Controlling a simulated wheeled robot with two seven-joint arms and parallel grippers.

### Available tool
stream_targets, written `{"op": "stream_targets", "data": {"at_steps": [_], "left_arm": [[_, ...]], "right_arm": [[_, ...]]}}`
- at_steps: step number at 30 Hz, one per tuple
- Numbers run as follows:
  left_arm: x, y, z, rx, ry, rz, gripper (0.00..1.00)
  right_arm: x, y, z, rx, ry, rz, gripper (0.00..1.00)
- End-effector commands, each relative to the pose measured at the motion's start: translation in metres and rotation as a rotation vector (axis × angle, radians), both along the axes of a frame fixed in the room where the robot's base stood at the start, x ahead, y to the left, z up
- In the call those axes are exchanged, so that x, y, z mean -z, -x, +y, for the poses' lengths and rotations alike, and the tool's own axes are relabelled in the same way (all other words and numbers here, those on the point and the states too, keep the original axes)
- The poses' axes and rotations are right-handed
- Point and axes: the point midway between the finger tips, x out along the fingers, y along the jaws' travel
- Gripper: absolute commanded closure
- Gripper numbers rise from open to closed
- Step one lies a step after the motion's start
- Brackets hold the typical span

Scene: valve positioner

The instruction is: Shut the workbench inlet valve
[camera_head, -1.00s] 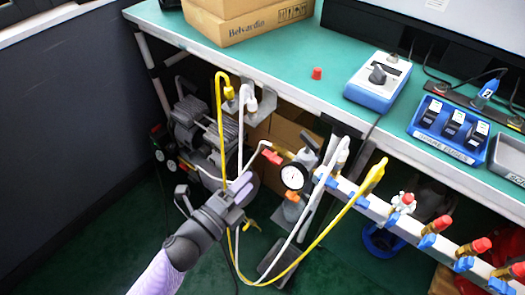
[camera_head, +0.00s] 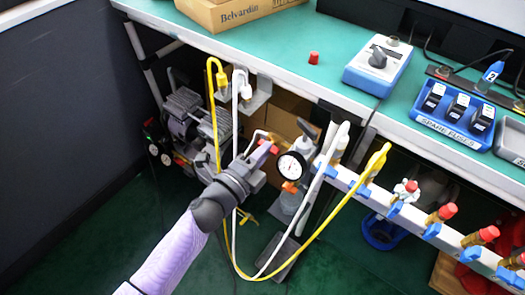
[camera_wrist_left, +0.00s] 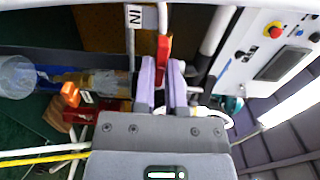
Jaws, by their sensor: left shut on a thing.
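The red valve lever (camera_head: 275,149) sits left of the round pressure gauge (camera_head: 291,166), under the front edge of the workbench (camera_head: 300,68). My left gripper (camera_head: 262,153) reaches it from the lower left. In the left wrist view the red lever (camera_wrist_left: 164,58) stands between the two fingers of my left gripper (camera_wrist_left: 163,85), which are shut on it. It lies roughly in line with a white pipe beside a tag reading "IN" (camera_wrist_left: 134,16). The valve body is mostly hidden by the fingers. My right gripper is in neither view.
An orange handle (camera_head: 290,187) is just below the gauge. White and yellow hoses (camera_head: 330,222) loop close around my left arm. A rail with several red-capped fittings (camera_head: 440,213) runs to the right. A compressor (camera_head: 183,115) stands behind on the left.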

Motion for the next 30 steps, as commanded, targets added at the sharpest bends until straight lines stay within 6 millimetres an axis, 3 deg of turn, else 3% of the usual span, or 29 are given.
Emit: {"op": "stream_targets", "data": {"at_steps": [14, 30], "left_arm": [[-0.001, 0.000, 0.000, 0.000, 0.055, 0.041, 1.00], [-0.002, 0.000, 0.000, -0.001, 0.432, 0.314, 1.00]], "right_arm": [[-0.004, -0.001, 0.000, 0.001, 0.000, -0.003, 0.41], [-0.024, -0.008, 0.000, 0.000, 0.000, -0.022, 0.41]]}}
